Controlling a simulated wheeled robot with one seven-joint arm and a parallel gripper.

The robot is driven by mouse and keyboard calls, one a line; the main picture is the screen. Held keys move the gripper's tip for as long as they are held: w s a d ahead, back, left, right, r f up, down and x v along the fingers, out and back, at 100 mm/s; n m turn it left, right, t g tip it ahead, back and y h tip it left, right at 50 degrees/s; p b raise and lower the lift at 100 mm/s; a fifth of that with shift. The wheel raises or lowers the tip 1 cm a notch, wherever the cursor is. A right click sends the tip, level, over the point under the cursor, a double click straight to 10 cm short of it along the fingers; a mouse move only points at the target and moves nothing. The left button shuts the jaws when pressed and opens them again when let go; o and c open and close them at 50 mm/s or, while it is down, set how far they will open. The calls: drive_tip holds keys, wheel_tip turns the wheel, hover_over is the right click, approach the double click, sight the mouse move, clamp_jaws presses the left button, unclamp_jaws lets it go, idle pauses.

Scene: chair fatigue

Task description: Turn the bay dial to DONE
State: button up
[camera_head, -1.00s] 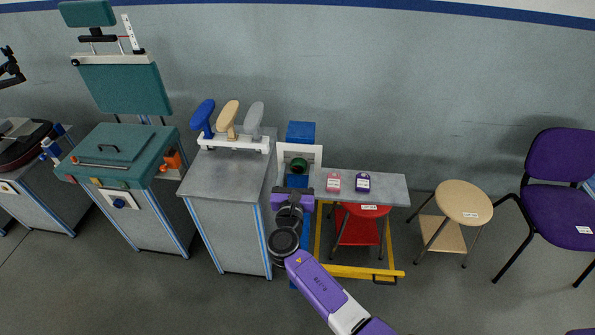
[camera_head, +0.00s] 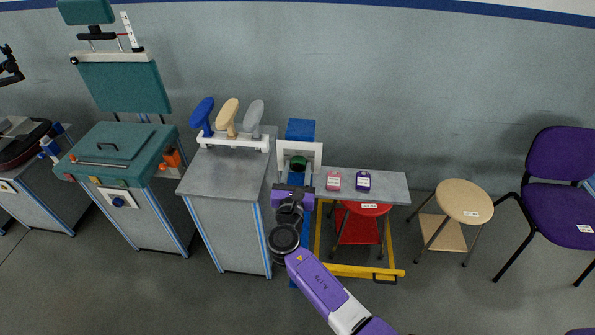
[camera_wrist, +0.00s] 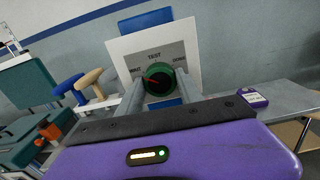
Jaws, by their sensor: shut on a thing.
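The bay dial is a round green knob (camera_wrist: 157,70) with a dark centre and a red pointer, on a white panel (camera_wrist: 128,52). The panel reads TEST above the dial; a partly legible label stands at its left, and the right-hand label is too small to read surely. The red pointer leans to the upper left. In the head view the dial (camera_head: 299,161) shows just beyond my gripper (camera_head: 297,176). In the wrist view the two grey fingers of my gripper (camera_wrist: 158,88) are shut on the dial's sides.
A grey cabinet (camera_head: 225,175) with blue, tan and grey pads on a rack stands close on the left. A grey shelf (camera_head: 390,187) with a red and a purple block is on the right. A red stool (camera_head: 360,228) stands below it, inside a yellow frame.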

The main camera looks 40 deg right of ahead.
drive_tip(key=m+b, duration=0.1)
drive_tip(key=m, duration=0.1)
drive_tip(key=m+b, duration=0.4)
drive_tip(key=shift+f, duration=0.25)
drive_tip(key=m+b, duration=1.1)
drive_tip(key=shift+f+m, duration=0.1)
drive_tip(key=shift+m, duration=0.3)
drive_tip(key=m+b, duration=0.3)
drive_tip(key=shift+m+b, duration=1)
drive_tip(key=shift+m, duration=0.1)
drive_tip(key=o, duration=1.4)
drive_tip(key=shift+r, duration=0.25)
